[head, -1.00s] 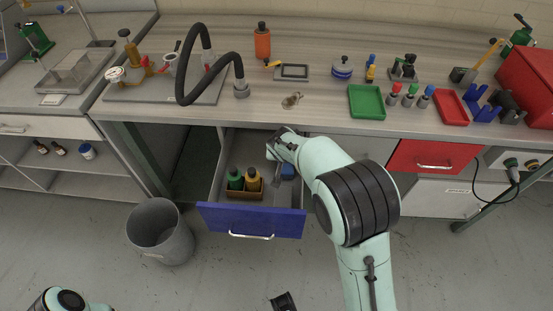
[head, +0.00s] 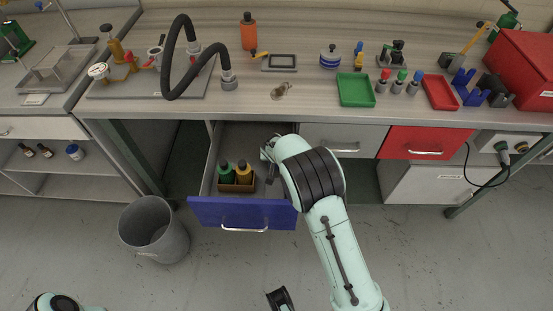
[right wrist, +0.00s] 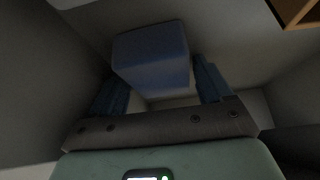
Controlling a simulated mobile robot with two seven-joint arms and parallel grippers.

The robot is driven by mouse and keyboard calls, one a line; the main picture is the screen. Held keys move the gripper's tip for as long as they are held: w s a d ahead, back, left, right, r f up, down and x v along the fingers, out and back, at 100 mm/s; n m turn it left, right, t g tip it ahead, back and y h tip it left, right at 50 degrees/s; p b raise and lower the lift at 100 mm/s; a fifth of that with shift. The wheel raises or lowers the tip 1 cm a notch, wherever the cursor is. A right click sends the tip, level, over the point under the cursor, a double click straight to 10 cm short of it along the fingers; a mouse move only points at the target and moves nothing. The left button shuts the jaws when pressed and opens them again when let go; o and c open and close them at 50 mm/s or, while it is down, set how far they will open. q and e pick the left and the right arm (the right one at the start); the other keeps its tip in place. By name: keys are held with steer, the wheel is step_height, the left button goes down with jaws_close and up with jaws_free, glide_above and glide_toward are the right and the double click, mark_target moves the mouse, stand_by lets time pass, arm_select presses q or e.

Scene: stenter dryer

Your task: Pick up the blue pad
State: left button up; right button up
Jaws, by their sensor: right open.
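The blue pad (right wrist: 150,55) shows in the right wrist view as a small block inside the drawer, just ahead of my right gripper. My right gripper (right wrist: 160,78) is open, with its blue fingers spread on either side below the pad; I cannot tell whether they touch it. In the head view my right gripper (head: 269,158) reaches down into the open blue-fronted drawer (head: 205,213), and the pad is hidden behind my arm. A dark part at the bottom edge may be my left gripper (head: 280,299); its jaws are unclear.
A brown box (head: 238,188) with green and yellow bottles stands in the drawer, left of my gripper. The drawer walls are close by. The bench top above holds a green tray (head: 356,90), a red tray (head: 439,93) and tools. A grey bin (head: 153,230) stands on the floor left.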

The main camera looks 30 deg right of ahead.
steer(key=c, duration=0.8)
steer(key=shift+o, duration=0.2)
